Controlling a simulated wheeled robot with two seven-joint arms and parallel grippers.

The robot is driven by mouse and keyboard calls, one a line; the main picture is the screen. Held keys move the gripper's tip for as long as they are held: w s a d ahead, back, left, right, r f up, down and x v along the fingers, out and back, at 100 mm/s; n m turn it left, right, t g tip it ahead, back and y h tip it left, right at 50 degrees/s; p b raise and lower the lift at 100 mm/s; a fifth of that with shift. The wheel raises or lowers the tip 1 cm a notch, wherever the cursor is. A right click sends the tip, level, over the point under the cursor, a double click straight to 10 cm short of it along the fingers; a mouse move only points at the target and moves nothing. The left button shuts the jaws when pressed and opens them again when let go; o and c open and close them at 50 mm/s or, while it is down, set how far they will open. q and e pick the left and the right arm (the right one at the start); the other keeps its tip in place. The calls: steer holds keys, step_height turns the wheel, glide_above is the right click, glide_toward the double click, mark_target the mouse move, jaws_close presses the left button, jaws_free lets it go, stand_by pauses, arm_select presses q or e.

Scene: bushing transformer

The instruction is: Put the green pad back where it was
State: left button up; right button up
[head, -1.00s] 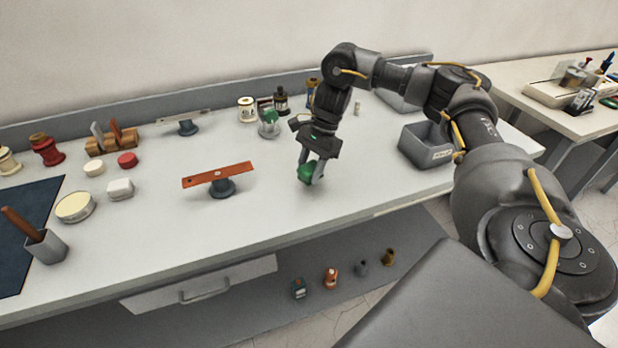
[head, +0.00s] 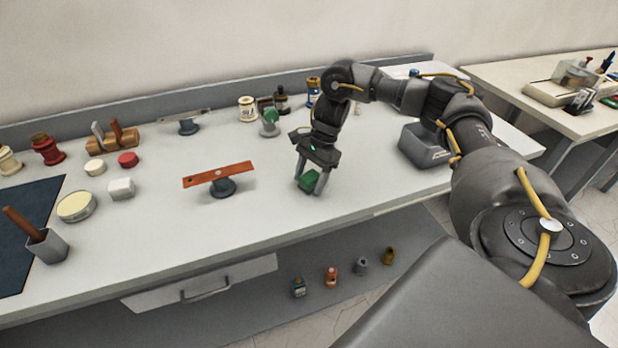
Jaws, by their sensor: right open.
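A small green block, the green pad (head: 307,182), appears to rest on the white bench to the right of the orange bar. My right gripper (head: 311,178) points down over it and is open, with one finger on each side of the pad. I cannot tell whether a finger touches it. Another green piece (head: 271,115) sits at the small grey stand (head: 269,129) farther back. My left gripper is out of the view.
An orange bar (head: 217,174) lies across a dark round stand to the left. A grey bin (head: 424,147) stands to the right, near my right arm. Bottles (head: 281,100) stand at the back. The bench front between bar and gripper is clear.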

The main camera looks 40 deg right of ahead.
steer(key=shift+r, duration=0.25)
steer(key=shift+d+r, duration=0.15)
steer(key=shift+r, duration=0.1)
steer(key=p+v, duration=0.2)
steer(key=v, duration=0.9)
steer(key=shift+r, duration=0.25)
